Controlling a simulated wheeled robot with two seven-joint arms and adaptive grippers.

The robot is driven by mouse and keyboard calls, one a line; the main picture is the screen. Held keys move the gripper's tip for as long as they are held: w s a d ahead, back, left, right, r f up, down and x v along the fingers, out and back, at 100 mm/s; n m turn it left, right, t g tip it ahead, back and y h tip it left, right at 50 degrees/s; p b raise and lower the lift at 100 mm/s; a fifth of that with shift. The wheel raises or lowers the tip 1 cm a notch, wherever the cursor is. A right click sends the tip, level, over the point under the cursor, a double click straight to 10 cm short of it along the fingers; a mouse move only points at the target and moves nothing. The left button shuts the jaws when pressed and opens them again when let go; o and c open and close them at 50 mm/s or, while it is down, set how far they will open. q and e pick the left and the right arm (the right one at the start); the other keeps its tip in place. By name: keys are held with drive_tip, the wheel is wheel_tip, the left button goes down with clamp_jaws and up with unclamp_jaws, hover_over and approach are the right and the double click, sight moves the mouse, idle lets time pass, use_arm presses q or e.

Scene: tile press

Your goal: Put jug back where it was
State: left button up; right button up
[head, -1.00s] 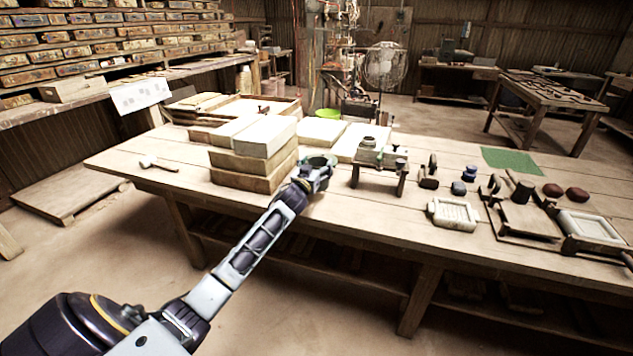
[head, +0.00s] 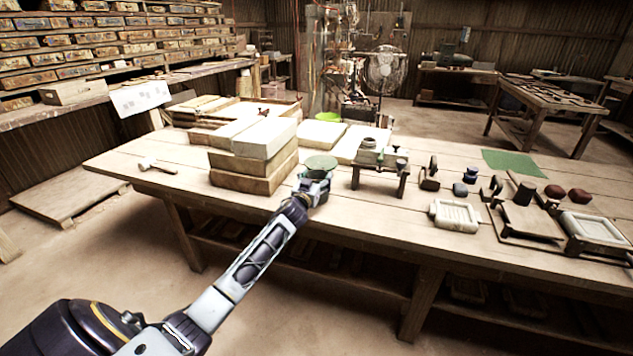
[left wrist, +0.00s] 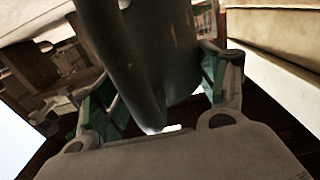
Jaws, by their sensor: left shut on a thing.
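The jug (head: 321,162) is dark green with a round top and shows just beyond my left gripper (head: 313,188), beside the stacked blocks on the table. In the left wrist view the jug (left wrist: 150,60) fills the middle, with its curved handle towards the camera. My left gripper (left wrist: 160,95) has one finger on each side of the jug and is shut on it. The jug's base is hidden, so I cannot tell whether it touches the table (head: 400,225). My right gripper is not in view.
Stacked blocks (head: 250,180) stand close on the left of the jug. A small wooden stand (head: 382,172) with pots on it is close on the right. A white tray mould (head: 455,216) lies further right. The table's front strip is mostly clear.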

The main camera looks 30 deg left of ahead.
use_arm(q)
drive_tip(key=shift+r, duration=0.1)
idle(0.3)
drive_tip(key=o, duration=1.7)
drive_tip(key=shift+f, duration=0.25)
drive_tip(key=o, duration=0.4)
drive_tip(key=shift+r, duration=0.2)
